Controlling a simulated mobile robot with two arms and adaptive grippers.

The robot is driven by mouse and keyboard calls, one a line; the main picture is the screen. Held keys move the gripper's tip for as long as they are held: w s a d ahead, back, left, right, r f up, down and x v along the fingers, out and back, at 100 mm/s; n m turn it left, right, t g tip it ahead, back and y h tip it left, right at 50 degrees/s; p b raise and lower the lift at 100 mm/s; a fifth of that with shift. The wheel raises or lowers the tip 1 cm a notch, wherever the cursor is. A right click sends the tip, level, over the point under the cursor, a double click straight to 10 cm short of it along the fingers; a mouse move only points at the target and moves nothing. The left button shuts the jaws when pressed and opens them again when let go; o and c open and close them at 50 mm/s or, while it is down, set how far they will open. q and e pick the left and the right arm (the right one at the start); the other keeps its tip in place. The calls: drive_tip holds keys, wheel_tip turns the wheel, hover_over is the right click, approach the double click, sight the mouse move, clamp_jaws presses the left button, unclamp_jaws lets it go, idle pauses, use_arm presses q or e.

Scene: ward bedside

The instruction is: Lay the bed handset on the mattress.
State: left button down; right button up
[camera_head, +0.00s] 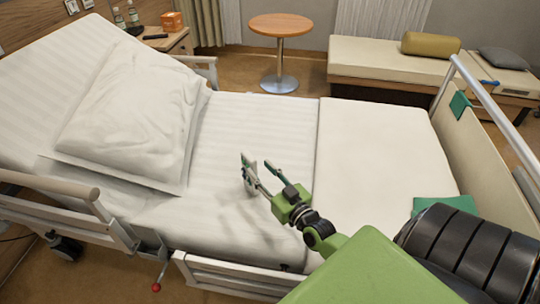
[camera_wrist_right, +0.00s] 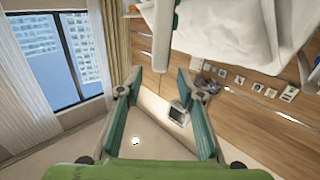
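My right gripper (camera_head: 261,163) is low over the middle of the bed, near the edge of the mattress (camera_head: 230,130). In the right wrist view its two teal fingers (camera_wrist_right: 160,72) are apart. A narrow pale grey and teal piece, probably the bed handset (camera_wrist_right: 164,35), shows upright just beyond and between the fingertips, with gaps on both sides. In the head view a small pale piece (camera_head: 249,182) shows by the fingers over the white sheet. I cannot tell whether it touches the mattress. My left gripper is not in view.
A pillow (camera_head: 130,115) lies on the raised head part. Side rails (camera_head: 60,187) and a footboard (camera_head: 490,150) edge the bed. A cabinet (camera_head: 180,43) with bottles, an orange box and a dark flat thing, a round table (camera_head: 281,27) and a bench (camera_head: 385,62) stand behind.

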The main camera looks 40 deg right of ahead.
drive_tip(key=shift+s+a, duration=0.2)
drive_tip(key=shift+s, duration=2)
